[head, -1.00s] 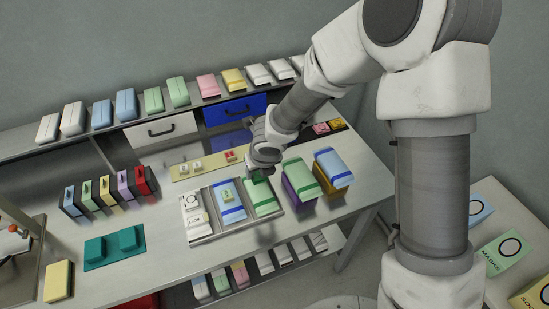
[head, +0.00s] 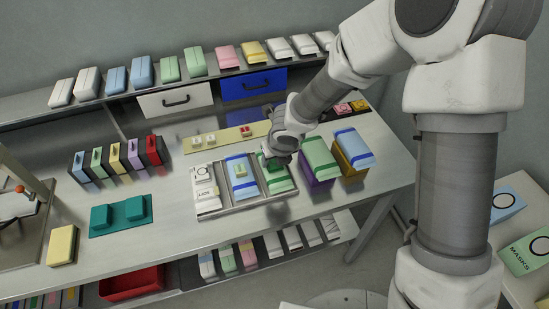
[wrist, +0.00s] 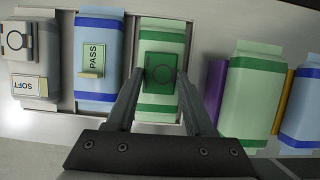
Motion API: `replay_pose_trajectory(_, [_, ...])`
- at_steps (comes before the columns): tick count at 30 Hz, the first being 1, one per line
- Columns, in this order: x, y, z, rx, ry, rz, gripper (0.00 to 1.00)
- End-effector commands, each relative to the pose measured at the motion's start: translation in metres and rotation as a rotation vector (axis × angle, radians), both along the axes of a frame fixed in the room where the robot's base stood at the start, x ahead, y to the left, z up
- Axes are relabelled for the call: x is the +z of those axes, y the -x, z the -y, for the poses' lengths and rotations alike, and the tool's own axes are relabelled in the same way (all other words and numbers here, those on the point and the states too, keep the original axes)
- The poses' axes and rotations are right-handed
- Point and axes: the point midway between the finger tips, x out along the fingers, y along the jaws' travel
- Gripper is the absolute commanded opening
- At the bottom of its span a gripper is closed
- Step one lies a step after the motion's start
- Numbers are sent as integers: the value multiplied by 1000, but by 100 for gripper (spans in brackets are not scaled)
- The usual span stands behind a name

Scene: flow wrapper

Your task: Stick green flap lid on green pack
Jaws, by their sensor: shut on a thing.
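In the wrist view the lid overlaps the middle of the green pack (wrist: 162,40), which is light green with darker green bands. The pack lies in the right-hand slot of the metal tray; it also shows in the head view (head: 281,185), partly hidden by my gripper (head: 274,162). I cannot tell whether the lid touches the pack.
The tray (head: 243,208) also holds a blue pack (head: 237,164) with a PASS label and a white pack (head: 203,173) marked SOFT. Right of it, another green pack (head: 319,152) and a blue pack (head: 354,142) rest on purple and gold boxes. A shelf with packs runs behind.

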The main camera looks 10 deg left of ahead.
Motion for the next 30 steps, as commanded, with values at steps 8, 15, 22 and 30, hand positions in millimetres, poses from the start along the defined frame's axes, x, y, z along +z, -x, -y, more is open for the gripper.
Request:
replay_pose_trajectory(8, [0,0,0,0,0,0,2])
replay_pose_trajectory(15, [-1,0,0,0,0,0,2])
replay_pose_trajectory(22, [-4,0,0,1,0,0,2])
replay_pose_trajectory(30, [-5,0,0,1,1,-1,2])
